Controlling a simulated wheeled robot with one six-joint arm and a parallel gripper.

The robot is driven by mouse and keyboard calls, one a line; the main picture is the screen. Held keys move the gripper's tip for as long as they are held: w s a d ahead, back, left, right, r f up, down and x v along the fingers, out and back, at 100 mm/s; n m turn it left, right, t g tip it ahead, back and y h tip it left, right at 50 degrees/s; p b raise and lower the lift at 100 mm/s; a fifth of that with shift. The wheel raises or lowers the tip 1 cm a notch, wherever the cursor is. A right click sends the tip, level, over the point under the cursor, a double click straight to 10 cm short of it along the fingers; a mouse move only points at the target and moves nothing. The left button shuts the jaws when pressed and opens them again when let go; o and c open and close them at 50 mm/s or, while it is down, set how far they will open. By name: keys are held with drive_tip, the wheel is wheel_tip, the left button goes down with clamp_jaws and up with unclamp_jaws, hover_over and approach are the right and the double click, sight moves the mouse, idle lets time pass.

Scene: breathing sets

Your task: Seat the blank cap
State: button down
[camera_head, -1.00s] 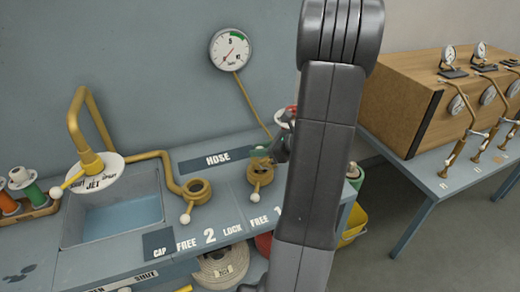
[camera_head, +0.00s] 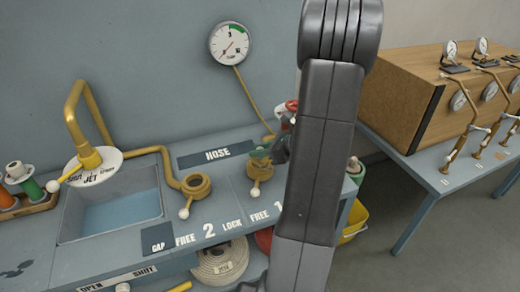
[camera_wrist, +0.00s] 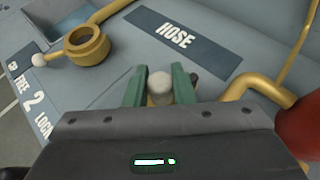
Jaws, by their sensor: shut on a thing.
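My gripper (camera_wrist: 158,88) is shut on a pale rounded knob (camera_wrist: 160,84), its green fingers on either side. I take this as the blank cap's grip; the rest of the cap is mostly hidden. A little brass shows just below the knob. In the head view my gripper (camera_head: 260,153) is low at the right-hand brass coupling (camera_head: 260,173), by the FREE 1 marking. Whether the cap touches or sits in that coupling cannot be told. The left brass coupling (camera_head: 197,186), by the FREE 2 LOCK marking, is open and empty; it also shows in the wrist view (camera_wrist: 87,46).
The sink (camera_head: 110,205) with its brass spout (camera_head: 78,95) lies left. A HOSE label (camera_head: 217,154) lies behind the couplings and a CAP label (camera_head: 158,239) at the front. A red part (camera_wrist: 303,125) and a brass pipe (camera_wrist: 262,92) are close right of my gripper.

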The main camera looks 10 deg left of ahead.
drive_tip(key=shift+f, duration=0.15)
drive_tip(key=c, duration=1.1)
unclamp_jaws()
drive_tip(key=shift+c, duration=0.2)
drive_tip(key=shift+d, duration=0.1)
drive_tip(key=v, duration=1.3)
drive_tip(key=shift+d+b, duration=0.25)
drive_tip(key=shift+b, duration=0.05)
